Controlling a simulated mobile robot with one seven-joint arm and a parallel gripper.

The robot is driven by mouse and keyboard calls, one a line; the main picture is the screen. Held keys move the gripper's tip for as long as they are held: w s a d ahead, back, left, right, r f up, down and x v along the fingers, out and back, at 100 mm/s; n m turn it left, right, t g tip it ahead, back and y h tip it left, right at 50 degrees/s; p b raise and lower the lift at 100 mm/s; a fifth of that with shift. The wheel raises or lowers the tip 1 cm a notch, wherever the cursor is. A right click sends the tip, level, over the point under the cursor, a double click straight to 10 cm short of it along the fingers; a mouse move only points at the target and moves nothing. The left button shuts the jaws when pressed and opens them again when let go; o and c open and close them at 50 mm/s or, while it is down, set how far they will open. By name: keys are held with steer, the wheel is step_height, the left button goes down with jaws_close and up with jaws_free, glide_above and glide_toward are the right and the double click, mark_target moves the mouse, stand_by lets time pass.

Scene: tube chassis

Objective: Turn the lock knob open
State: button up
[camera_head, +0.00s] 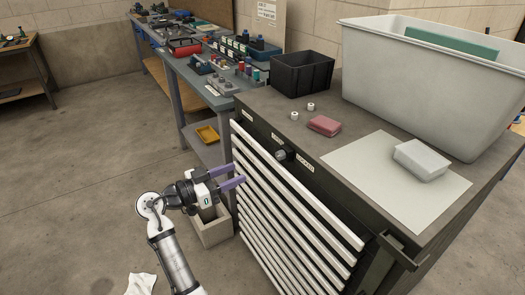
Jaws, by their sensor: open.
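The lock knob (284,153) is a small dark round knob on the dark upper front strip of the tool cabinet (262,131). A small white label (305,162) sits just right of it, and another label (276,138) sits to its left; the text is too small to read with certainty. My gripper (231,176) is open and empty, with two purple fingers pointing right toward the cabinet front. It is left of and lower than the knob, apart from it. The knob's turned position is too small to tell.
White drawer fronts (290,209) fill the cabinet front below the knob. On its top are a black bin (301,74), a red block (324,125), a large grey tub (430,90) and a grey block (421,160). A cluttered workbench (207,90) stands behind; open floor (75,170) lies left.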

mark_target(278, 156)
steer(key=p+x, duration=0.4)
steer(key=x, duration=0.9)
steer(key=shift+w+d, duration=0.1)
steer(key=shift+d, duration=0.25)
steer(key=shift+c, duration=0.2)
steer(key=c, duration=1)
